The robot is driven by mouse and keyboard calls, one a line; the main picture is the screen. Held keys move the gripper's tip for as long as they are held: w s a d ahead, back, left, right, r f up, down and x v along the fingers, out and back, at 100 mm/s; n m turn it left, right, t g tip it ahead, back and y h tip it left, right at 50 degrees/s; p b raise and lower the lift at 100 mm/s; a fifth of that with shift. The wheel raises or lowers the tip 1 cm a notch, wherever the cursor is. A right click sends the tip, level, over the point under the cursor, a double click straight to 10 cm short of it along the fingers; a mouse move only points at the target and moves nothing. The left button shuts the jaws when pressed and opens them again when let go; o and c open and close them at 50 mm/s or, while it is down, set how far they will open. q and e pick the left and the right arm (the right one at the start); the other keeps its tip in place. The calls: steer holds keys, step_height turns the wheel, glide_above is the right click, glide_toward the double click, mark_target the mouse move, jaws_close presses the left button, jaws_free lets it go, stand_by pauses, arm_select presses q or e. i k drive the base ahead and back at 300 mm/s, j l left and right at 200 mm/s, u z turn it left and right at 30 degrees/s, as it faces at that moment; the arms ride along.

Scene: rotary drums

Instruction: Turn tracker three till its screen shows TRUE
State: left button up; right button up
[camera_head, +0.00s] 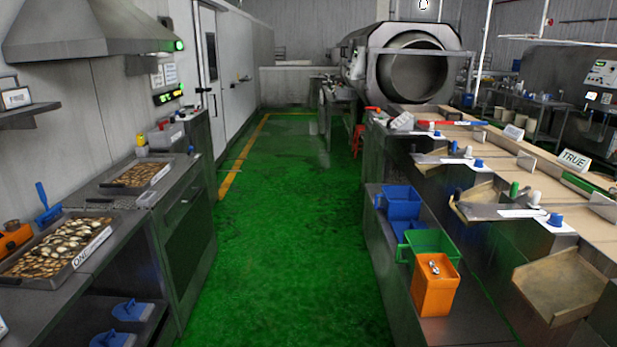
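A white sign reading TRUE (575,160) stands on the tan conveyor surface (520,165) at the right. A second, smaller white sign (513,132) stands farther back, and its text is too small to read. I cannot tell which of these, if any, is tracker three. Neither of my grippers is in view.
A green aisle floor (285,210) runs clear down the middle. A large steel drum (415,72) stands at the back. Blue (402,202), green (432,243) and orange (436,285) bins sit on the right shelf. A tray marked ONE (93,248) lies at the left.

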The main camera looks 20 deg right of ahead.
mark_target(555, 220)
steer(key=i+l+z, duration=0.1)
steer(key=i+z, duration=0.25)
steer(key=i, duration=0.3)
steer(key=i+j+z, duration=0.1)
steer(key=i+z, duration=0.2)
steer(key=i, duration=0.35)
steer(key=i+z, duration=0.45)
steer(key=i+j+z, duration=0.1)
steer(key=i+z, duration=0.6)
steer(key=z, duration=0.2)
steer(key=i+j+z, duration=0.1)
steer(key=i+z, duration=0.15)
steer(key=z, duration=0.2)
